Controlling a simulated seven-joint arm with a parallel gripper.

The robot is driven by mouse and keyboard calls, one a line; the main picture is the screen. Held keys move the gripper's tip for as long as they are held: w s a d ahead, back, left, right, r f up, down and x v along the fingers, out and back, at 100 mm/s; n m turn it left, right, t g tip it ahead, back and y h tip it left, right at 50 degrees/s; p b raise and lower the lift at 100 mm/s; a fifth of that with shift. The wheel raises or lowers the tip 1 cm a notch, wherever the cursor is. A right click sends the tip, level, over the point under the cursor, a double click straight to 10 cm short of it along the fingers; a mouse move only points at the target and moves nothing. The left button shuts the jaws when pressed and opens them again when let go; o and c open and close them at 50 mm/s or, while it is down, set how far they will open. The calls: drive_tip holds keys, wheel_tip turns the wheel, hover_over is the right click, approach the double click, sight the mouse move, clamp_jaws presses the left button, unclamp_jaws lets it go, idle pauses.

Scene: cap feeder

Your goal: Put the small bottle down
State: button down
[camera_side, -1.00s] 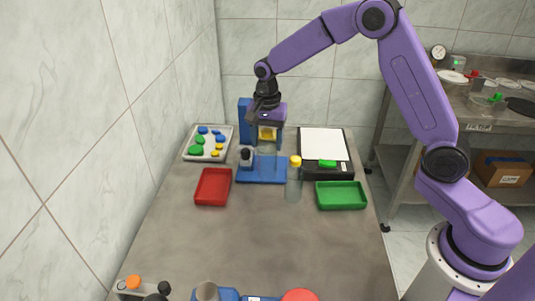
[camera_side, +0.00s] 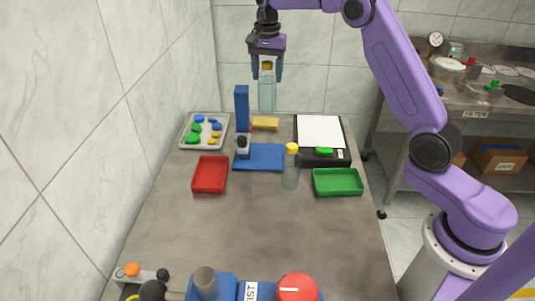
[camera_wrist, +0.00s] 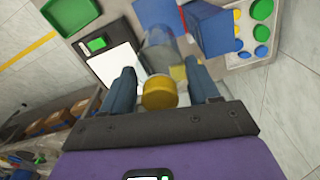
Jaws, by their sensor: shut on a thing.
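My gripper (camera_side: 267,68) is shut on a small clear bottle (camera_side: 267,92) with a yellow cap and holds it upright, high above the back of the table. In the wrist view the bottle's yellow cap (camera_wrist: 160,92) sits between my fingers (camera_wrist: 163,90), its clear body (camera_wrist: 160,50) stretching away toward the table. A second clear bottle with a yellow cap (camera_side: 291,168) stands on the table, right of the blue base plate (camera_side: 262,158).
A blue upright block (camera_side: 241,108) and a yellow block (camera_side: 265,124) stand behind the base plate.

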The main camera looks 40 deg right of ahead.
sight(268, 103)
wheel_tip(268, 103, down, 18)
drive_tip(key=shift+r, duration=0.15)
idle(0.5)
drive_tip(key=shift+d, duration=0.1)
drive_tip(key=shift+c, duration=1.3)
unclamp_jaws()
drive_tip(key=shift+f, duration=0.2)
drive_tip(key=shift+r, duration=3.95)
